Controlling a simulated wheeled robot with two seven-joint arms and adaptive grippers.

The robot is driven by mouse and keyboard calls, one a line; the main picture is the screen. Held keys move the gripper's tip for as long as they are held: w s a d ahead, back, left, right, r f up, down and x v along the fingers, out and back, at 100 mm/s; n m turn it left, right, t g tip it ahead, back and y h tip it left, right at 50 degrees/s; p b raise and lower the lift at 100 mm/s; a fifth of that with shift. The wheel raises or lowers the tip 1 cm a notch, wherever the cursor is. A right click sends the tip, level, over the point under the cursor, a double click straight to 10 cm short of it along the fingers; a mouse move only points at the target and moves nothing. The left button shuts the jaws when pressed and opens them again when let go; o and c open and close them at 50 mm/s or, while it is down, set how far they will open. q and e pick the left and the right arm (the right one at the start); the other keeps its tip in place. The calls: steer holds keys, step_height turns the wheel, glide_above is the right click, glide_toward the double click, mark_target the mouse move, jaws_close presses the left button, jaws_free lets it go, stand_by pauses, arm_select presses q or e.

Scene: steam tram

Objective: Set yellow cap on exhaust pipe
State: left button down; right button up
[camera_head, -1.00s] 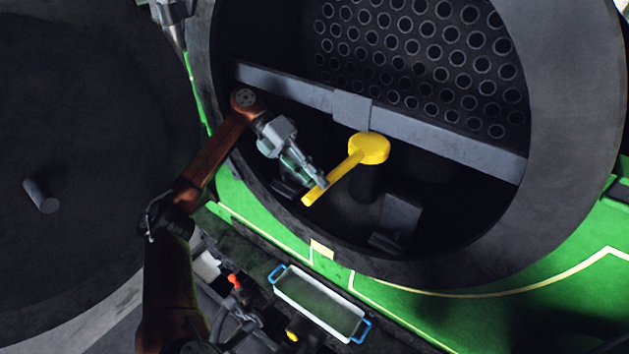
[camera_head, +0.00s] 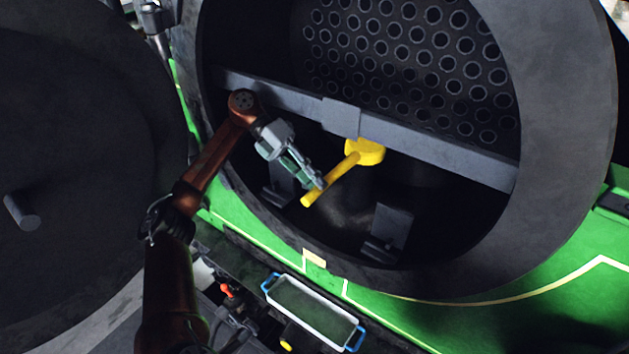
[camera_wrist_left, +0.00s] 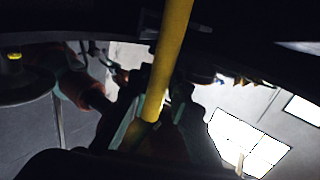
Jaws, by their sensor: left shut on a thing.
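The yellow cap (camera_head: 366,152) is a round disc with a long straight handle (camera_head: 331,182). It is inside the round smokebox opening, with its upper edge partly hidden by the grey crossbar. My left gripper (camera_head: 316,190) is shut on the handle near its lower end. In the left wrist view the handle (camera_wrist_left: 172,55) runs up from between the fingers (camera_wrist_left: 151,121), and the cap's disc is not clear. The exhaust pipe (camera_head: 362,190) is a dark upright shape under the cap, hard to make out in shadow. I cannot tell whether the cap touches it.
The grey crossbar (camera_head: 437,150) spans the opening just above the cap. A dark bracket (camera_head: 391,226) stands at the lower right inside. The thick smokebox rim (camera_head: 560,150) surrounds my arm's reach. A white tray with blue handles (camera_head: 312,306) lies below, outside.

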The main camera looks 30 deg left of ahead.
arm_select(q)
steer(key=shift+r, duration=0.1)
arm_select(e)
steer(key=shift+a, duration=0.3)
arm_select(q)
steer(key=shift+a, duration=0.35)
arm_select(e)
steer(key=shift+d, duration=0.3)
arm_select(q)
steer(key=shift+f, duration=0.25)
arm_select(e)
steer(key=shift+f, duration=0.15)
arm_select(q)
steer(key=shift+f+b, duration=0.8)
steer(key=shift+f, duration=0.25)
arm_select(e)
steer(key=shift+a+f, duration=0.3)
steer(key=shift+f, duration=0.4)
arm_select(q)
steer(key=shift+s+f+b, duration=0.1)
steer(key=shift+f+b, duration=0.3)
steer(key=shift+f, duration=0.2)
arm_select(e)
steer(key=shift+s+f, duration=0.1)
steer(key=shift+f, duration=0.25)
steer(key=shift+d, duration=0.15)
